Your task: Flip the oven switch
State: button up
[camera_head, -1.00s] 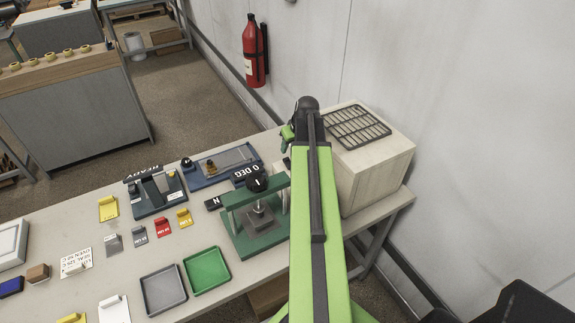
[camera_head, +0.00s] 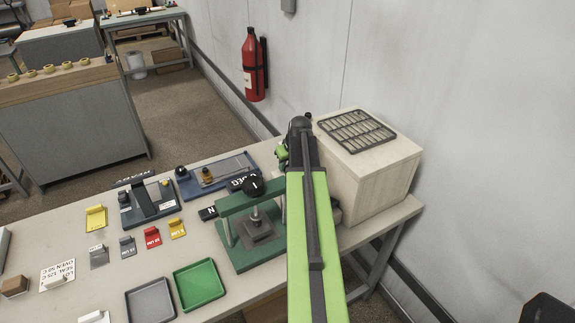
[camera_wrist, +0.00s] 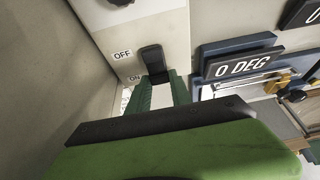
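The oven is a pale box (camera_head: 375,178) with a dark grille on top, at the table's right end in the head view. In the wrist view its front (camera_wrist: 165,25) carries a black rocker switch (camera_wrist: 153,57), with an OFF label (camera_wrist: 122,55) at its upper left and an ON label (camera_wrist: 134,77) at its lower left. My gripper (camera_wrist: 162,80) has its two green fingers a little apart, with the tips just below the switch. The fingers seem to hold nothing; contact with the switch cannot be told. In the head view my arm hides the switch and fingertips.
A green press (camera_head: 245,220) stands close left of my arm. A "0 DEG" sign (camera_wrist: 243,67) on a blue fixture is right of my fingers in the wrist view. A green tray (camera_head: 199,284) and a grey tray (camera_head: 150,300) lie at the table front. A wall is behind the oven.

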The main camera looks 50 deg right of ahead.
grip_shut()
jog(key=shift+d, duration=0.1)
jog(key=shift+w+d+g+y+p, duration=0.25)
jog(key=shift+w+g+p, duration=0.3)
jog(key=shift+g, duration=0.35)
jog(key=shift+w+f+g+y, duration=0.2)
jog(key=shift+f+g+y, duration=0.1)
jog(key=shift+g, duration=0.5)
jog(key=shift+s+a+f+g+y, duration=0.15)
jog(key=shift+g+y, duration=0.1)
jog(key=shift+g, duration=0.45)
